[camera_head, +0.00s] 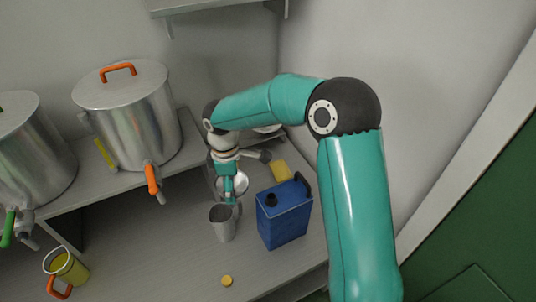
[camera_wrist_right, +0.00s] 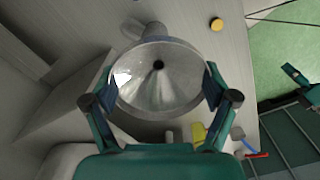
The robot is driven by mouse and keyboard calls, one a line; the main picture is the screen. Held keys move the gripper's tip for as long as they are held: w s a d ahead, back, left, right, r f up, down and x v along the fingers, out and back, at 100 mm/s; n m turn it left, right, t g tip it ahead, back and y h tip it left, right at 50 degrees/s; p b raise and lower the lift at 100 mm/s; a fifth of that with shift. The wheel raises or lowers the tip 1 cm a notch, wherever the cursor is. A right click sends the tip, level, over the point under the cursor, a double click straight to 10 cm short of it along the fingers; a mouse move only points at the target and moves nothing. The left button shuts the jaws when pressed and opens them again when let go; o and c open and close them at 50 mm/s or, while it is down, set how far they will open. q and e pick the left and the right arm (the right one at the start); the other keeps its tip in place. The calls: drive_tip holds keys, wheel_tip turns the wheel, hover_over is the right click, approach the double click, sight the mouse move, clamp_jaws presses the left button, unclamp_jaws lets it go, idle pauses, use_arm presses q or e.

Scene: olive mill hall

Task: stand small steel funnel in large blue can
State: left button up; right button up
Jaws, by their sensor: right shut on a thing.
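The small steel funnel (camera_head: 240,184) is held by my right gripper (camera_head: 229,180) above the counter, behind the steel jug. In the right wrist view, the funnel (camera_wrist_right: 158,90) sits between the two fingers of my right gripper (camera_wrist_right: 161,84), which press on opposite sides of its wide rim. Its dark hole shows in the middle. The large blue can (camera_head: 283,214) stands upright on the counter, to the right of the funnel and apart from it. It has a dark opening at its top left and a black handle at its top right.
A steel jug (camera_head: 222,223) stands left of the can. A yellow cap (camera_head: 227,281) lies in front, and a yellow block (camera_head: 281,171) lies behind the can. A yellow cup (camera_head: 69,268) and two steel tanks (camera_head: 132,105) are at the left. The front middle counter is mostly clear.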

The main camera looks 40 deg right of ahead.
sight(272, 187)
drive_tip(key=s+d+r+n+p, duration=0.5)
drive_tip(key=s+d+r+n, duration=0.25)
drive_tip(key=n, duration=0.25)
use_arm(q)
wheel_tip(272, 187, up, 2)
drive_tip(key=b, duration=0.4)
use_arm(e)
drive_tip(key=f, duration=0.4)
drive_tip(key=shift+w+a, duration=0.1)
drive_tip(key=shift+w, duration=0.1)
use_arm(q)
drive_tip(key=shift+f, duration=0.1)
use_arm(e)
drive_tip(key=shift+f, duration=0.2)
use_arm(q)
drive_tip(key=shift+f+b, duration=0.3)
drive_tip(key=shift+b, duration=0.25)
use_arm(e)
drive_tip(key=shift+s+f, duration=0.15)
drive_tip(key=shift+f, duration=0.25)
use_arm(q)
drive_tip(key=shift+f, duration=0.1)
use_arm(e)
drive_tip(key=shift+f, duration=0.35)
use_arm(q)
drive_tip(key=shift+f+b, duration=1)
drive_tip(key=shift+b, duration=0.1)
use_arm(e)
drive_tip(key=shift+f, duration=1.45)
